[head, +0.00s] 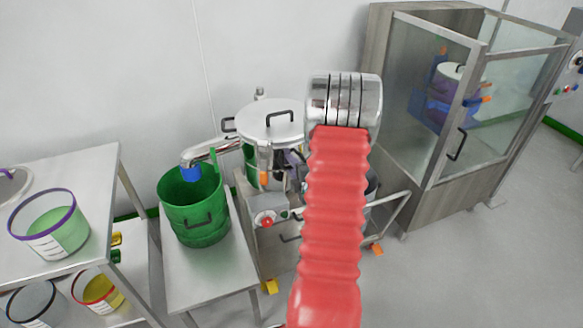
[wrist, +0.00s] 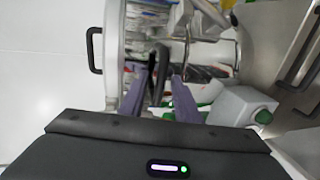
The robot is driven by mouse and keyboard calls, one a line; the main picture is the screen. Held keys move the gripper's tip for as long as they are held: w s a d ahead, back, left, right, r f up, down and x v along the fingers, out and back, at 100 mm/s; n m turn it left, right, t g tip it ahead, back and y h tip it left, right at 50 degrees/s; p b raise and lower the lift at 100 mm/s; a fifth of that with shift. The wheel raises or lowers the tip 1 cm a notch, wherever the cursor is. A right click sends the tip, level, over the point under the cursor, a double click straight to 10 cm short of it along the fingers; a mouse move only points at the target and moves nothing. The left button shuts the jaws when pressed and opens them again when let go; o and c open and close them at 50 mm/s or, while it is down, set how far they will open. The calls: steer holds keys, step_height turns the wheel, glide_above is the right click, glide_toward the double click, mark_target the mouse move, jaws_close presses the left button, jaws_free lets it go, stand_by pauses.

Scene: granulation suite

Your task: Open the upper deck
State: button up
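The sifter (head: 268,150) stands against the wall, with a pale round lid (head: 262,122) on top bearing a black handle. The decks below the lid are mostly hidden by my arm in the head view.
A green bucket (head: 190,212) stands under the sifter's blue-tipped spout. A grey control box (wrist: 240,108) is close to the right of my fingers. A steel table (head: 95,160) stands left; a glazed cabinet (head: 420,110) stands right. Floor at right is clear.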

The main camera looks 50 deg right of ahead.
steer(key=shift+c, duration=0.3)
jaws_close()
